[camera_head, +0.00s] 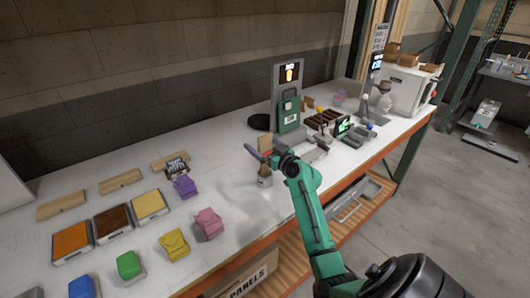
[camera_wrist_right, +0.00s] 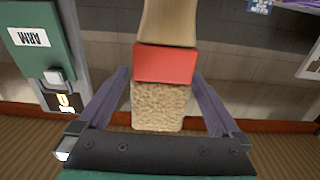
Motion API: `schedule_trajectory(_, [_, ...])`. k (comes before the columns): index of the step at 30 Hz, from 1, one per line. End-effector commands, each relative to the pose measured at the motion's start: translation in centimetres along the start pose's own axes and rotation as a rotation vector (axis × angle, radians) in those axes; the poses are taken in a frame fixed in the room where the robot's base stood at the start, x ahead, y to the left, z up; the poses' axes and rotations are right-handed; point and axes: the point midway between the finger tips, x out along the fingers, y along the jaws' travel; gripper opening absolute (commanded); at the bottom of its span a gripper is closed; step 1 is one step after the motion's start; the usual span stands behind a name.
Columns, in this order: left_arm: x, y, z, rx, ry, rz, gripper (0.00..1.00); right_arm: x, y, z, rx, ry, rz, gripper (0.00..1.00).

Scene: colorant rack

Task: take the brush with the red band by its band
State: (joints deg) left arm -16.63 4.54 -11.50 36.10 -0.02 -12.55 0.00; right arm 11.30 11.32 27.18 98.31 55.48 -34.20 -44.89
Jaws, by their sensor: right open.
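The brush with the red band (camera_wrist_right: 164,64) shows large in the wrist view, with a pale wooden handle above the band and tan bristles (camera_wrist_right: 157,106) below it. My right gripper (camera_wrist_right: 160,76) is open. Its two purple fingers lie on either side of the brush in the picture, with gaps at both sides and the tips near the band's lower edge. My left gripper is not in view.
A grey stand with a green panel (camera_head: 289,112) rises behind the gripper. Orange, brown and yellow trays (camera_head: 72,241) and several coloured blocks, including a pink one (camera_head: 208,222), lie to the left on the white table. A rack of dark items (camera_head: 322,117) stands to the right.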

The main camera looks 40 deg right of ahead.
Motion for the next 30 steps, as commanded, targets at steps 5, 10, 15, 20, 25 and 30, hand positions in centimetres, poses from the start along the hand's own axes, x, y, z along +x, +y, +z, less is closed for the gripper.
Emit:
schedule_trajectory(5, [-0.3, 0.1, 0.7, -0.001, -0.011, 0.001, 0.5, 1.0, 0.0, 0.1, -0.001, 0.0, 0.001, 1.0])
schedule_trajectory(10, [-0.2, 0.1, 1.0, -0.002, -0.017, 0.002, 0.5, 0.9, 0.0, 0.1, -0.001, 0.0, 0.001, 0.77])
schedule_trajectory(15, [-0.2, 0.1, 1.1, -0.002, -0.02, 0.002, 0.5, 0.9, 0.0, 0.1, -0.001, 0.0, 0.001, 0.13])
schedule_trajectory(20, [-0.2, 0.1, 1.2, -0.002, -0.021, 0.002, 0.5, 0.9, 0.0, 0.1, -0.001, 0.0, 0.001, 0.13])
schedule_trajectory(25, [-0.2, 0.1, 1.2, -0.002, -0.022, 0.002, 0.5, 0.9, 0.0, -0.4, -0.002, 0.001, 0.0, 0.13])
schedule_trajectory(30, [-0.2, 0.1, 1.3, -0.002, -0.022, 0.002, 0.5, 0.9, 0.0, -2.9, -0.005, 0.004, 0.0, 0.13])
